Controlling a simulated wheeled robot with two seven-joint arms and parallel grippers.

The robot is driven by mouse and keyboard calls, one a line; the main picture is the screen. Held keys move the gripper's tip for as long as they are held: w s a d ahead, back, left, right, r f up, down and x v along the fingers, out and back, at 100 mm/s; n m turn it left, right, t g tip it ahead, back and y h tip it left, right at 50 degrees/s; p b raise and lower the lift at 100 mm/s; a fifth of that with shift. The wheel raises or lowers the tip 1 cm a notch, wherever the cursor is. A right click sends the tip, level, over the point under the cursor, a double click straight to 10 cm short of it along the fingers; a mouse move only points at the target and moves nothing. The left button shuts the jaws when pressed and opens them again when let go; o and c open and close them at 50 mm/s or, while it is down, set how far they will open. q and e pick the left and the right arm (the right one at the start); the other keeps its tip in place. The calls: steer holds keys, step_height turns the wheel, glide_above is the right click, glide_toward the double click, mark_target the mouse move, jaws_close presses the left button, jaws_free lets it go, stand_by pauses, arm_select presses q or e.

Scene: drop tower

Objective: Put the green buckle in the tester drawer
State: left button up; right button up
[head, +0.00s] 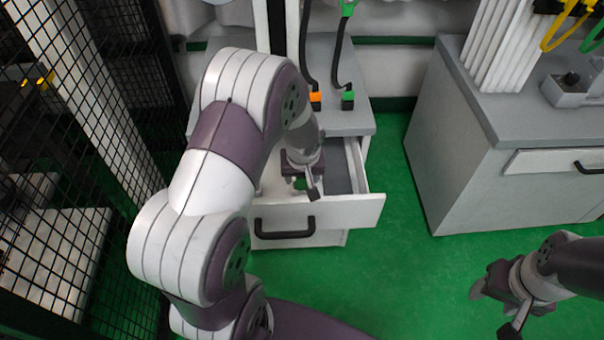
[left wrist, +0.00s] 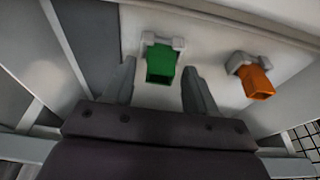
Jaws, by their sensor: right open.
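In the left wrist view a green buckle (left wrist: 160,65) with a grey end piece lies on a pale surface between the two fingers, with gaps on both sides. My left gripper (head: 302,190) is open, low over the pulled-out tester drawer (head: 345,212) in the head view. It also shows in the left wrist view (left wrist: 160,75). A patch of green shows between its fingers in the head view; the rest is hidden by the gripper. My right gripper (head: 494,308) is open and empty over the green floor at the lower right.
An orange buckle (left wrist: 257,82) lies right of the green one. On the cabinet top (head: 350,122) stand an orange block (head: 315,100) and a green block (head: 348,100) on black straps. A black mesh fence (head: 60,200) is at left, a grey-topped bench (head: 500,110) at right.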

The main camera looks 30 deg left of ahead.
arm_select(q)
steer(key=shift+r+p, duration=0.35)
steer(key=shift+r, duration=0.05)
steer(key=p+v, duration=0.3)
steer(key=v, duration=0.8)
steer(key=s+d+r+m, duration=0.1)
steer(key=s+d+m, duration=0.2)
steer(key=s, duration=0.2)
steer(key=s+d+r+m+g+h, duration=0.1)
steer(key=s+d+m, duration=0.2)
steer(key=s, duration=0.3)
steer(key=shift+d+h, duration=0.3)
steer(key=shift+d, duration=0.05)
